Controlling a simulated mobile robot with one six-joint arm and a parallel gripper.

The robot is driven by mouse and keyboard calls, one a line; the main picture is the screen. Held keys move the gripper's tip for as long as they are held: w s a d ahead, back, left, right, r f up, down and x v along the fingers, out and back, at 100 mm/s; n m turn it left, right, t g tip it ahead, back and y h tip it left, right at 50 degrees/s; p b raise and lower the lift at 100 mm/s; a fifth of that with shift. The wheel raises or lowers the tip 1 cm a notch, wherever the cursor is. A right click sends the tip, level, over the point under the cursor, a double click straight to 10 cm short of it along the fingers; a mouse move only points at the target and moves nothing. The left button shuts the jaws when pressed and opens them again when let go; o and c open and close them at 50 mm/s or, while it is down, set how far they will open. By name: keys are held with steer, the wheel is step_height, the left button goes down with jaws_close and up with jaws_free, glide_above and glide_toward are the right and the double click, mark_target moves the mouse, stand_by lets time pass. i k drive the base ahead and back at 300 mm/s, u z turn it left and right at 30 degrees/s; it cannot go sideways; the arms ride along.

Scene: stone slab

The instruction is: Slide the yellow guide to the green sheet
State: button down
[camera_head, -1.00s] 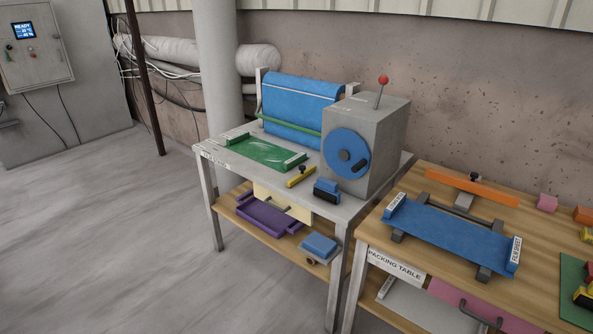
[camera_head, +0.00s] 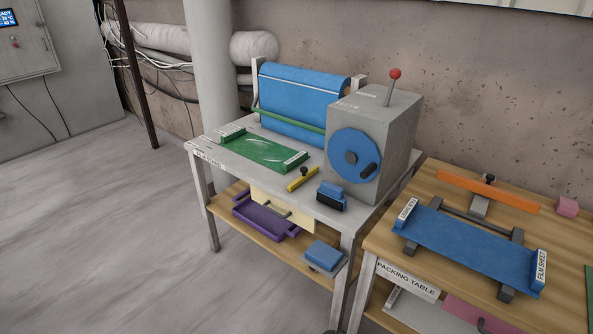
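The yellow guide (camera_head: 303,179) is a short bar with a black knob on top. It lies on the grey film stand top, just right of the green sheet and apart from it. The green sheet (camera_head: 262,151) lies flat on the left part of the same stand, with a pale labelled strip at its right end. My gripper is not clearly seen; a small dark shape (camera_head: 337,331) shows at the bottom edge, and I cannot tell what it is.
A grey box with a blue crank wheel (camera_head: 355,157) and red-knobbed lever stands behind the guide. A blue block (camera_head: 332,195) sits to its right. A blue roll (camera_head: 305,100) is at the back. The packing table (camera_head: 450,186) stands at right. Floor at left is clear.

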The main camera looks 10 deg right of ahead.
mark_target(304, 174)
steer(key=i, duration=0.85)
steer(key=z, duration=0.05)
